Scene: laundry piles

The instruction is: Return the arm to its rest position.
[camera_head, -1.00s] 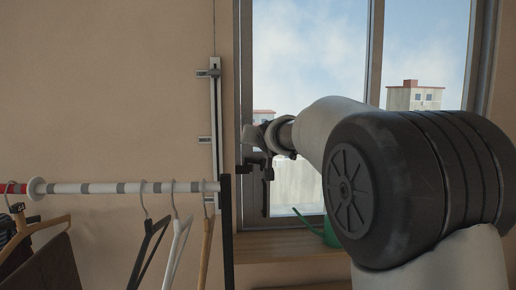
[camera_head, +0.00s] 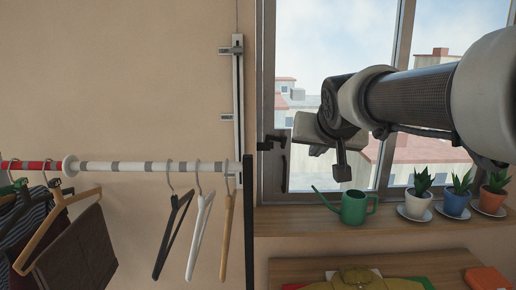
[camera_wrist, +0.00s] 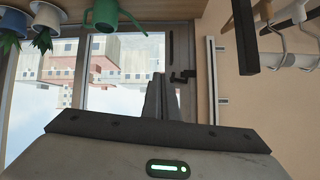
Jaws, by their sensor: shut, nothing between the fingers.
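My arm (camera_head: 415,98) reaches in from the right in the head view, in front of the window. My gripper (camera_head: 342,172) is at its left end, pointing down, above and near the green watering can. In the wrist view my gripper's dark fingers (camera_wrist: 162,92) stand together and hold nothing. The wrist picture is upside down, with the window and sky behind the fingers.
A green watering can (camera_head: 353,207) and potted plants (camera_head: 456,200) stand on the window sill (camera_head: 400,222). A rail (camera_head: 150,167) with hangers and clothes is at left. Folded clothes (camera_head: 355,279) lie on a table below.

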